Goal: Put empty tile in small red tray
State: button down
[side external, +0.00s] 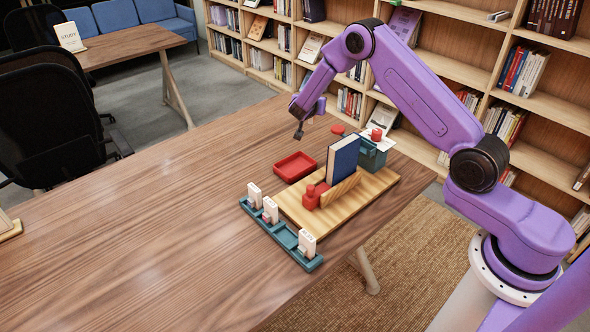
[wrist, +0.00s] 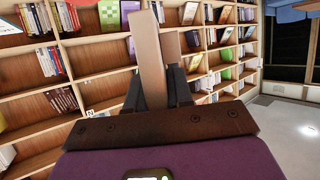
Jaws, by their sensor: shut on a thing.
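My gripper (side external: 299,131) is in the air above the table, behind the small red tray (side external: 295,167) in the side view. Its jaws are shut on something. In the wrist view, pale upright slabs show at my gripper (wrist: 160,75); I cannot tell whether they are a tile or finger pads. The red tray lies flat on the table and looks empty. White tiles (side external: 254,194) stand in a teal rack (side external: 283,236) with an open slot before the rightmost tile (side external: 307,243). Faint marks on them are too small to read.
A wooden board (side external: 378,185) carries an upright blue book (side external: 343,158) and a red knobbed piece (side external: 311,196). A teal box (side external: 372,157) and a red disc (side external: 338,129) are behind. The table (side external: 150,220) left of the tray is clear.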

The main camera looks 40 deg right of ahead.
jog(key=s+a+f+m+g+h, duration=0.1)
jog(key=a+f+m+g+h, duration=0.1)
jog(key=a+f, duration=0.4)
send_over(299, 166)
jog(key=shift+m+g+y, duration=0.3)
jog(key=shift+s+f, duration=0.1)
jog(key=shift+f, duration=4.45)
jog(key=shift+f, duration=0.1)
jog(key=c, duration=1)
grip_release()
jog(key=shift+f, duration=0.1)
